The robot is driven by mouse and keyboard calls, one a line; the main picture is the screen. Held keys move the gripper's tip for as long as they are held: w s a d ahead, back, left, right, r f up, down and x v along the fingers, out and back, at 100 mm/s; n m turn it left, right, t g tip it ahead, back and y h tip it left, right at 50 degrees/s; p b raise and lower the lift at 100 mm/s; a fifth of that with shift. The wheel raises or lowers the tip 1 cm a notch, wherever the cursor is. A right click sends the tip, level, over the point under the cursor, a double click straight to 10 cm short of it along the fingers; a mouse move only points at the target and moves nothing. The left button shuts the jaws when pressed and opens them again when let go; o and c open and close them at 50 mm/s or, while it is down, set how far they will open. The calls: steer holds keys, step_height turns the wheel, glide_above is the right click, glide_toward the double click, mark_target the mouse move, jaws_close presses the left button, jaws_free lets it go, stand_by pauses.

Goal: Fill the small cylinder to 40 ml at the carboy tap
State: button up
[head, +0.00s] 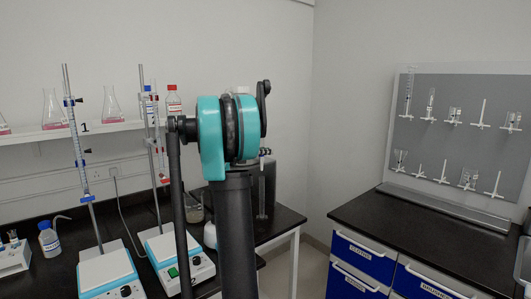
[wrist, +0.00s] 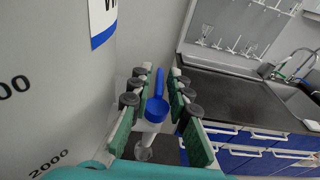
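The carboy (wrist: 50,85) fills the left of the wrist view as a pale grey wall with volume marks and a blue-edged label. Its tap has a blue handle (wrist: 159,83), a blue round body and a pale spout below. My gripper (wrist: 160,92) is open, its green-padded fingers on either side of the blue tap; I see gaps and no clear grip. A clear glass shape (wrist: 143,152), probably the small cylinder, shows below the spout; its liquid level cannot be read. In the head view my arm hides much of the carboy area.
Two stirrer plates (head: 101,268) (head: 178,259) with burette stands occupy the left bench. Floor shows between the benches.

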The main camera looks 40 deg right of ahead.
jaws_close()
steer(key=shift+m+g, duration=0.6)
steer(key=shift+g, duration=0.3)
steer(key=shift+s+m+g, duration=0.2)
steer(key=shift+m+g, duration=0.35)
steer(key=shift+g, duration=0.2)
steer(key=shift+s+m+g, duration=0.15)
steer(key=shift+m+g, duration=0.4)
steer(key=shift+g, duration=0.2)
